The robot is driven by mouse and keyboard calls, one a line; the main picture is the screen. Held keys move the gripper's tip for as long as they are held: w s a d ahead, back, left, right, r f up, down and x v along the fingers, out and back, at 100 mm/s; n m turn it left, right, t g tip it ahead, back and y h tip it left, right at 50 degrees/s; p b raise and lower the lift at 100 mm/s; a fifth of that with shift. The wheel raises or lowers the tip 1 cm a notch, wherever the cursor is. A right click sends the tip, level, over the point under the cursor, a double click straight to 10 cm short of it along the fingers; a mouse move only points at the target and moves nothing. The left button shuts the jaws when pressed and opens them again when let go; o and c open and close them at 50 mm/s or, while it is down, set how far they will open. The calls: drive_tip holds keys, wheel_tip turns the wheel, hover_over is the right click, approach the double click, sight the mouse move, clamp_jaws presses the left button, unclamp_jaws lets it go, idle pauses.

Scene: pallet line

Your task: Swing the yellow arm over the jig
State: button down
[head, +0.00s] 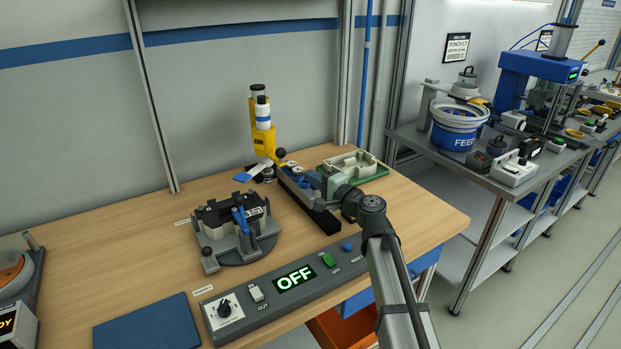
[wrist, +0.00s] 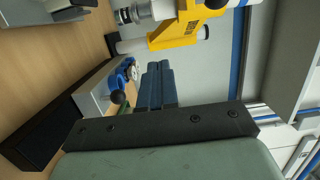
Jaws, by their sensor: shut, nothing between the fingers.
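The yellow arm (head: 262,142) stands upright at the back of the bench, with a white and blue cylinder on it and a dark ball (head: 281,153) close to its lower right. The likely jig is the dark fixture with a blue lever (head: 238,236), front left of the yellow arm. My gripper (head: 308,178) is right of and in front of the yellow arm, over a long dark rail. Its blue fingers (wrist: 155,82) are shut and empty.
The long dark rail (head: 318,216) with blue parts lies below my gripper. A green-based tray (head: 352,164) is behind it. A control panel reading OFF (head: 294,279) runs along the front edge. A blue mat (head: 148,324) lies front left. The bench's left middle is clear.

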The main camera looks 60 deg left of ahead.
sight(259, 172)
drive_tip(key=s+a, duration=0.4)
drive_tip(key=a, duration=0.5)
drive_tip(key=shift+s+a, duration=0.3)
drive_tip(key=s, duration=0.2)
drive_tip(key=s+a, duration=0.1)
drive_tip(key=s, duration=0.1)
drive_tip(key=s+a, duration=0.1)
drive_tip(key=s, duration=0.2)
drive_tip(key=shift+s+a, duration=0.1)
drive_tip(key=shift+a, duration=0.15)
drive_tip(key=shift+d, duration=0.1)
